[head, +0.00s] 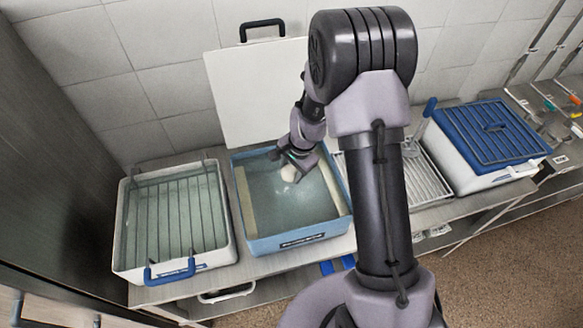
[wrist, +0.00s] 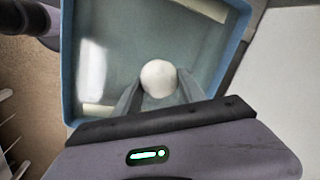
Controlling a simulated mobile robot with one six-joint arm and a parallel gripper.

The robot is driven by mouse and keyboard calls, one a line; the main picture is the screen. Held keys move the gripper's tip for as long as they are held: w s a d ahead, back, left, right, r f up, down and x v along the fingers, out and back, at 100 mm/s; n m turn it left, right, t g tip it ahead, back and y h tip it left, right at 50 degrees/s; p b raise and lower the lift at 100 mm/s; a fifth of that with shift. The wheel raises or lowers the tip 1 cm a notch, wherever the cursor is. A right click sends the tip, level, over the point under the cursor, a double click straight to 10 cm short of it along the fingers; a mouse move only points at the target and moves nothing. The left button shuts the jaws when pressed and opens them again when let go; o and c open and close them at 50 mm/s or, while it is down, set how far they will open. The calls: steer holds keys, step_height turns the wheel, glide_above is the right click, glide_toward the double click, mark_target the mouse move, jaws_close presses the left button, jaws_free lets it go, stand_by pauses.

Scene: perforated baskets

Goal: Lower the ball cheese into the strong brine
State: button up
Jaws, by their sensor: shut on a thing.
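The ball cheese (wrist: 159,79) is white and round, and sits between the fingertips of my gripper (wrist: 160,92) in the wrist view. My gripper (head: 291,172) is shut on it, over the middle of an open blue tub of greenish liquid (head: 292,242) in the head view. The cheese also shows there as a small pale ball (head: 288,174). I cannot tell whether it touches the liquid. The tub has a dark label on its front that is too small to read. Pale strips lie along its inner sides.
A white tub with a wire rack and blue handle (head: 172,273) stands at left. A white lid (head: 250,95) leans against the wall behind the blue tub.

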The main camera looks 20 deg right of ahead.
steer(key=s+d+b+x, duration=0.1)
steer(key=b+x, duration=0.6)
steer(key=x, duration=0.2)
steer(key=shift+s+f+b, duration=0.15)
steer(key=shift+s+b, duration=0.15)
steer(key=shift+b, duration=0.05)
steer(key=o, duration=1.9)
steer(key=shift+o, duration=0.2)
steer(key=p+v, duration=0.2)
steer(key=v, duration=0.1)
steer(key=w+p+v, duration=0.1)
steer(key=p+v, duration=0.2)
steer(key=w+a+p+v, duration=0.1)
steer(key=p+v, duration=0.2)
steer(key=v, duration=0.1)
steer(key=shift+r, duration=0.2)
steer(key=shift+s+f, duration=0.1)
steer(key=shift+a+b, duration=0.1)
steer(key=shift+b, duration=0.25)
